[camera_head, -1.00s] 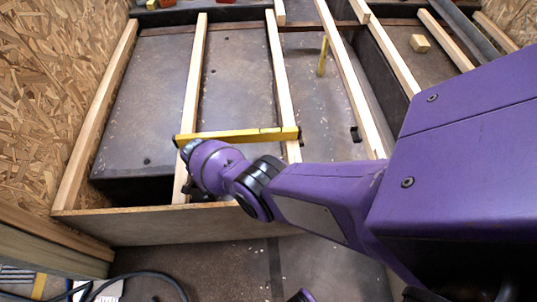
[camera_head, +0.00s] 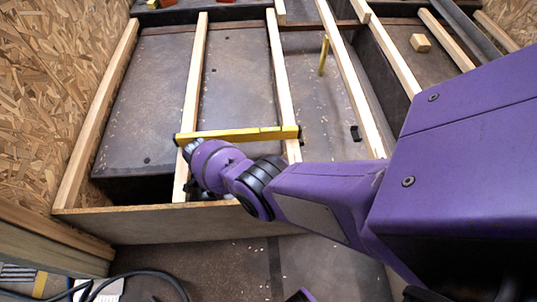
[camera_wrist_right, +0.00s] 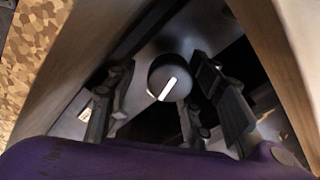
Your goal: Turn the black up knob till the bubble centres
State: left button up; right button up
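The knob (camera_wrist_right: 170,78) is dark and round with a white pointer line, tilted to the upper right, in the right wrist view. My right gripper (camera_wrist_right: 164,74) is open, with one finger on each side of the knob. A gap shows at the left finger; the right finger is closer, and I cannot tell whether it touches. In the head view my purple wrist hides the knob and most of the right gripper (camera_head: 196,190). A yellow spirit level (camera_head: 238,134) lies across two wooden battens; its bubble cannot be made out. My left gripper is not in view.
Pale battens (camera_head: 192,90) run lengthwise over the dark floor panels. A wooden board (camera_head: 170,224) closes the near end. A yellow upright peg (camera_head: 323,56) and a small wood block (camera_head: 420,43) stand farther back. A black cable (camera_head: 150,275) lies at the lower left.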

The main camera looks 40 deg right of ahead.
jog(key=shift+w+a+r, duration=0.1)
jog(key=shift+w+a, duration=0.05)
jog(key=shift+w, duration=0.1)
jog(key=shift+w+a+r, duration=0.1)
jog(key=shift+r, duration=0.3)
notch_tip(320, 180, up, 11)
dwell(0.4)
jog(key=shift+r, duration=0.1)
dwell(0.4)
dwell(0.8)
